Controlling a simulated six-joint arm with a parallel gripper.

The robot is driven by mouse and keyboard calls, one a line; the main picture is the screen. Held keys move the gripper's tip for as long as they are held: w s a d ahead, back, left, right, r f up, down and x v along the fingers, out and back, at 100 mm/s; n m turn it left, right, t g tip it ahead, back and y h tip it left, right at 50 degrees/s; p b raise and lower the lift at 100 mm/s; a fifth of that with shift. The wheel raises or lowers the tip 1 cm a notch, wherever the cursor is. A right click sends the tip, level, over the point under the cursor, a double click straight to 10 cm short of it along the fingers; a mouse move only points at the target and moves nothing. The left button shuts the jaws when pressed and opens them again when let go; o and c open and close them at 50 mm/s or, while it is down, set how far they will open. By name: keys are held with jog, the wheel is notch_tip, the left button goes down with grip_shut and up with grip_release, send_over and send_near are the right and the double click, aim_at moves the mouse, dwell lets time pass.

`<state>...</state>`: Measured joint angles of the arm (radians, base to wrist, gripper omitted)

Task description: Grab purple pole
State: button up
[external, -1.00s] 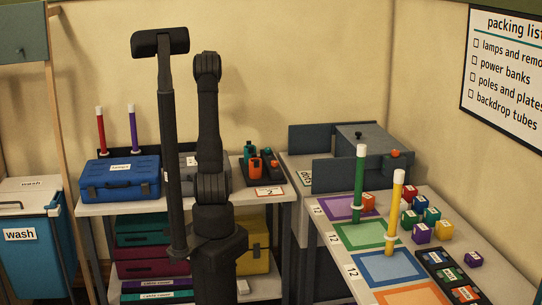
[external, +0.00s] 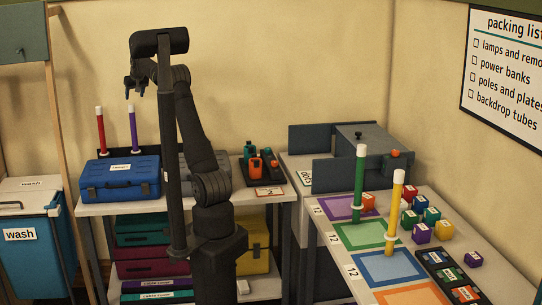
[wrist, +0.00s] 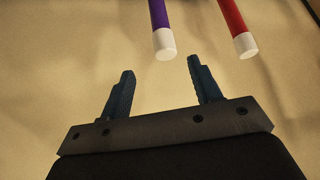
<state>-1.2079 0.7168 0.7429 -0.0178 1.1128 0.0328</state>
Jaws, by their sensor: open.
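The purple pole (external: 133,130) with a white tip stands upright at the back of the left table, behind the blue case. My gripper (external: 134,91) is open and empty, above and close to the pole's tip in the external view. In the wrist view the purple pole (wrist: 160,25) shows with its white end just beyond my gripper (wrist: 160,75), nearer the right finger. It is not between the fingers. The pole's lower part is hidden behind the blue case in the external view.
A red pole (external: 100,130) stands just left of the purple one; it also shows in the wrist view (wrist: 232,18). A blue case (external: 120,180) sits in front of both. A wall is behind. A right table (external: 340,275) holds green and yellow poles on coloured squares.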

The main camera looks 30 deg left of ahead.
aim_at(131, 109)
jog(key=x, duration=0.6)
jog(key=shift+a+f, duration=0.1)
jog(key=shift+f, duration=0.05)
jog(key=shift+a+r+x, duration=0.1)
jog(key=shift+a+x, duration=0.1)
jog(key=shift+x, duration=1.1)
jog(key=shift+a+r+x, duration=0.1)
jog(key=shift+a+x, duration=0.1)
jog(key=shift+x, duration=1.1)
jog(key=shift+s, duration=0.1)
grip_shut()
